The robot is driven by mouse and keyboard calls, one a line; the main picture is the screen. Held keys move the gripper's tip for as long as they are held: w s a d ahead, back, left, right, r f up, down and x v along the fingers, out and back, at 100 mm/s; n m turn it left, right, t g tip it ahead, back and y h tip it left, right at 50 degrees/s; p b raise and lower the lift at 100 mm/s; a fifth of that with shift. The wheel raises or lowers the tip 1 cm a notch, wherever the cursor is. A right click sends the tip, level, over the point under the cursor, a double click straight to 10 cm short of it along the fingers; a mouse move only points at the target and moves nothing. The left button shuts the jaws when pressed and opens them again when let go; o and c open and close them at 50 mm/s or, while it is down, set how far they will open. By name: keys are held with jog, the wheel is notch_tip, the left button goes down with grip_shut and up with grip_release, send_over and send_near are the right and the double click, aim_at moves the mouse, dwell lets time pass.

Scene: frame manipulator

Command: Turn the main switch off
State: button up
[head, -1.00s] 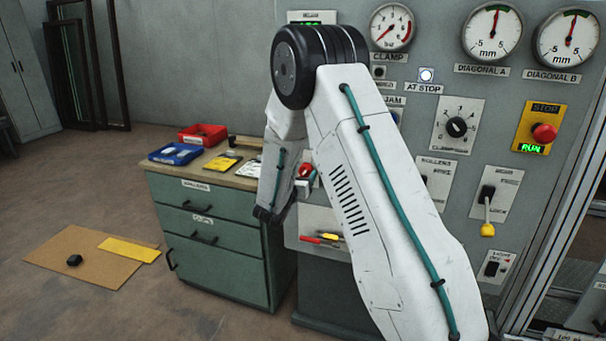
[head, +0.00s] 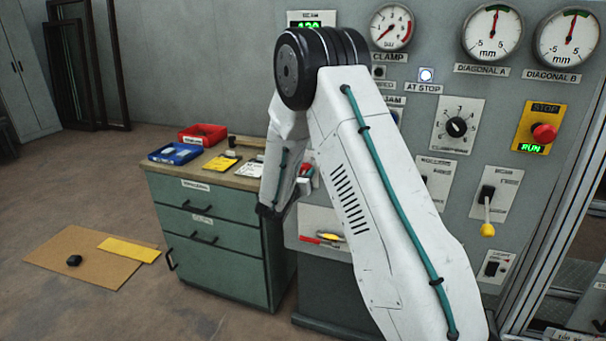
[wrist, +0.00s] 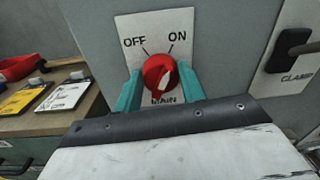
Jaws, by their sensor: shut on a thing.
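The main switch is a red rotary knob (wrist: 160,75) with a white pointer mark, on a pale plate (wrist: 128,25) lettered OFF at upper left, ON at upper right and MAIN below. The white mark is tilted, with its upper end leaning right, toward the ON side. My gripper (wrist: 160,88) has its teal fingers on the left and right sides of the knob, shut on it. The lower part of the plate is partly hidden by the knob and gripper.
A green drawer cabinet (head: 215,238) stands left of the panel, with a blue bin (head: 175,154) and a red bin (head: 203,134) on top. A black clamp lever (wrist: 290,45) is right of the switch. A red stop button (head: 543,133) is farther right. Floor at left is mostly open.

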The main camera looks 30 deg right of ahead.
jog(key=n, duration=0.5)
jog(key=shift+a+n, duration=0.1)
jog(key=shift+n, duration=0.2)
jog(key=n, duration=0.5)
jog(key=shift+w+f+n+t, duration=0.15)
jog(key=shift+n+t, duration=0.15)
jog(key=shift+n, duration=0.1)
jog(key=o, duration=1)
jog(key=v, duration=0.7)
jog(key=shift+s+a, duration=0.2)
jog(key=shift+a, duration=0.15)
